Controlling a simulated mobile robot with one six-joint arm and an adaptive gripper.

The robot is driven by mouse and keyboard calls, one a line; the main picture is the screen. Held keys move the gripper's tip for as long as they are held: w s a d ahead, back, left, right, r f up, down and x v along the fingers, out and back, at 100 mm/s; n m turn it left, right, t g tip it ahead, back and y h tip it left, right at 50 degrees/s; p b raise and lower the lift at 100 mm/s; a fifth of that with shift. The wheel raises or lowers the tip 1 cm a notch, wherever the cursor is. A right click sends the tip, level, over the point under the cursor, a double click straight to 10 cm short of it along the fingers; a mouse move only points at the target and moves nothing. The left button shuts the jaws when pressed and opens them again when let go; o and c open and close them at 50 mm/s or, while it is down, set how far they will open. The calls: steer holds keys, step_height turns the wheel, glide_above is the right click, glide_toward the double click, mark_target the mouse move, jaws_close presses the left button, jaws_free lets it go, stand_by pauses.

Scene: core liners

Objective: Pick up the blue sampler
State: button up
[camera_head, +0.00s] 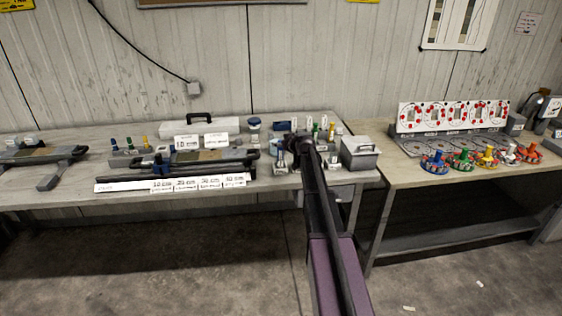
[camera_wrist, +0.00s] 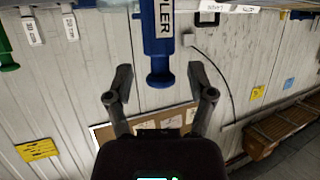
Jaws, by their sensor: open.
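The blue sampler (camera_wrist: 159,67), with a white label reading "PLER" in its visible part, shows at the top middle of the wrist view. Its blue flanged end points toward my palm, and its other end is cut off by the frame edge. My gripper (camera_wrist: 161,82) is open, with one finger on each side of that end and visible gaps between. In the head view my gripper (camera_head: 300,145) is over the right part of the long table, among small items. My arm and the clutter there hide the sampler, so I cannot pick it out.
In the wrist view a green-ended piece (camera_wrist: 8,66) and white tags (camera_wrist: 33,32) are at the left. In the head view a grey box (camera_head: 360,153) stands just right of my gripper. A white label strip (camera_head: 172,184) lies left. A second table (camera_head: 400,172) is at the right.

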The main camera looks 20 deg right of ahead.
steer(key=shift+w, duration=0.15)
stand_by(0.4)
jaws_close()
